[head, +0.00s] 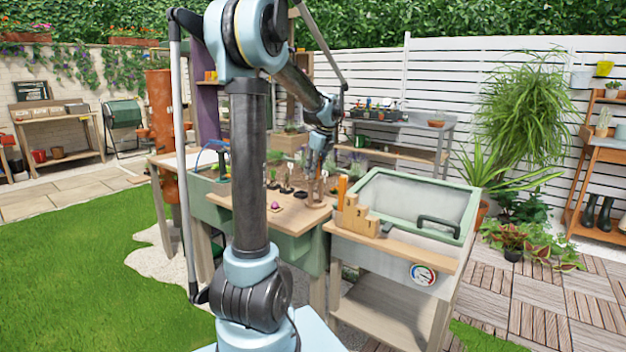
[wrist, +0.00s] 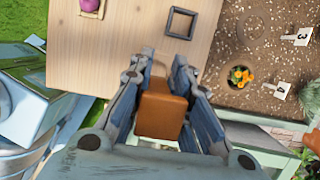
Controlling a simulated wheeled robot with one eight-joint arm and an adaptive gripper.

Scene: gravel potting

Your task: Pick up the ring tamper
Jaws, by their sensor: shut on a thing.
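The ring tamper, as far as I can tell, is the orange-brown block (wrist: 162,108) between my fingers in the wrist view. In the head view it seems to be the small brown upright piece (head: 318,188) under the gripper. My gripper (wrist: 164,64) points down over the wooden bench top and is shut on this block, one finger on each side. In the head view my gripper (head: 318,170) is small, above the bench's right part. The tamper's lower end is hidden, so I cannot tell whether it touches the bench.
A dark square frame (wrist: 182,22) lies on the bench top (wrist: 110,60), near a purple thing (wrist: 92,8) in a small holder. A soil bed with numbered tags and orange flowers (wrist: 240,76) lies to the right. A green-framed lidded box (head: 415,200) stands right of the bench.

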